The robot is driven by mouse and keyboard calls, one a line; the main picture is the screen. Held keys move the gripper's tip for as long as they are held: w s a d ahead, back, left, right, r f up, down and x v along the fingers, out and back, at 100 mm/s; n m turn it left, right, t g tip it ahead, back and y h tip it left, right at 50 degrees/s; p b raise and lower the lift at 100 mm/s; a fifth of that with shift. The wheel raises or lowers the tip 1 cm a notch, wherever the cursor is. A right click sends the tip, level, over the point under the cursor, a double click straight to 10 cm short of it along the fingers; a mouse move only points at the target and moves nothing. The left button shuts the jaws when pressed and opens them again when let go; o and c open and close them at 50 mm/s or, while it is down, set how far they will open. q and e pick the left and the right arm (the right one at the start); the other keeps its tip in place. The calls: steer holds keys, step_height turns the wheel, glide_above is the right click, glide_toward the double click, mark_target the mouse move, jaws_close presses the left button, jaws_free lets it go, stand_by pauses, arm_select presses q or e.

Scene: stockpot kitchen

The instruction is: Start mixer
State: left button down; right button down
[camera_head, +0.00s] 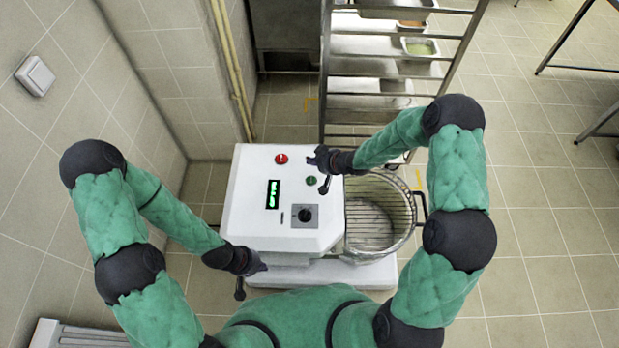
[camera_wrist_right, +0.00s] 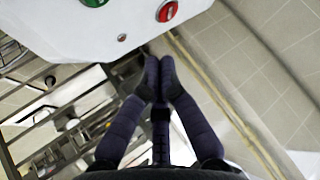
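The white mixer (camera_head: 250,228) stands in the middle of the head view. Its top panel has a red button (camera_head: 281,158), a green button (camera_head: 311,180), a lit green display (camera_head: 273,194) and a dark knob (camera_head: 305,215). My right gripper (camera_head: 318,158) is above the panel's far right edge, close to the green button. In the right wrist view its fingers (camera_wrist_right: 160,82) are together with nothing between them. The red button (camera_wrist_right: 167,11) and green button (camera_wrist_right: 95,2) show at the top there. My left gripper (camera_head: 258,266) hangs by the mixer's near left edge; its finger opening is unclear.
A wire guard and bowl (camera_head: 375,219) are on the mixer's right side. A metal rack (camera_head: 380,70) with trays stands behind it. A tiled wall (camera_head: 75,110) with a switch (camera_head: 35,76) is at left. Open tiled floor (camera_head: 540,220) lies at right.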

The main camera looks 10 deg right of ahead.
steer(key=shift+f, duration=0.1)
steer(key=b, duration=0.7)
glide_above(313, 181)
step_height(313, 181, down, 7)
steer(key=shift+f, duration=0.8)
steer(key=shift+b, duration=0.3)
stand_by(0.3)
steer(key=shift+f, duration=0.4)
